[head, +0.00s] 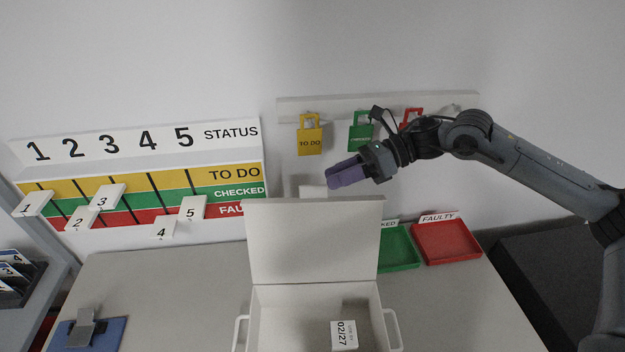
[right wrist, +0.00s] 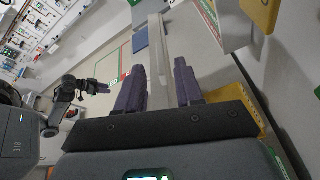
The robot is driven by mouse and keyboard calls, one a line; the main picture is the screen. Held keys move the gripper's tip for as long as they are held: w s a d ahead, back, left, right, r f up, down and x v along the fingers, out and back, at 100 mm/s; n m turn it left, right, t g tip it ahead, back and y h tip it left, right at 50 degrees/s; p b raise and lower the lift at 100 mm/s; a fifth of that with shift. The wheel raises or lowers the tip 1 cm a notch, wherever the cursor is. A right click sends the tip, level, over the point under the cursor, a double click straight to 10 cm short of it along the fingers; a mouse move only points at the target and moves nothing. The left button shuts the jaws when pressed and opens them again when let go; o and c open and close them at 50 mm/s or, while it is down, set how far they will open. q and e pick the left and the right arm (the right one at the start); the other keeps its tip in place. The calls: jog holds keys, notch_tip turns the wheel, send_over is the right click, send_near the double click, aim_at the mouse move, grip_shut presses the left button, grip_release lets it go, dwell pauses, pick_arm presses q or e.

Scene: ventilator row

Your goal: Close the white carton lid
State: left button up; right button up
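The white carton (head: 262,310) stands at the front middle of the table, open, with its lid (head: 315,240) raised upright at its back edge. My right gripper (head: 345,175) is above and behind the lid's top edge in the head view. In the right wrist view its purple fingers (right wrist: 160,85) are apart, and a pale strip, apparently the lid's edge (right wrist: 156,50), runs through the gap; contact cannot be told. My left gripper (right wrist: 103,87) shows only small, at the left of the right wrist view; its opening is unclear.
A label reading 02/27 (head: 344,335) shows inside the carton. Green (head: 397,250) and red (head: 446,242) trays stand behind right. A status board (head: 140,175) and hanging tags (head: 310,140) are on the wall. A blue pad (head: 95,335) lies front left; the table between is clear.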

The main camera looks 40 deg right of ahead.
jog(key=p+x, duration=0.1)
jog(key=x, duration=0.3)
jog(key=shift+r, duration=0.15)
jog(key=shift+x, duration=0.95)
jog(key=shift+c, duration=0.3)
grip_shut()
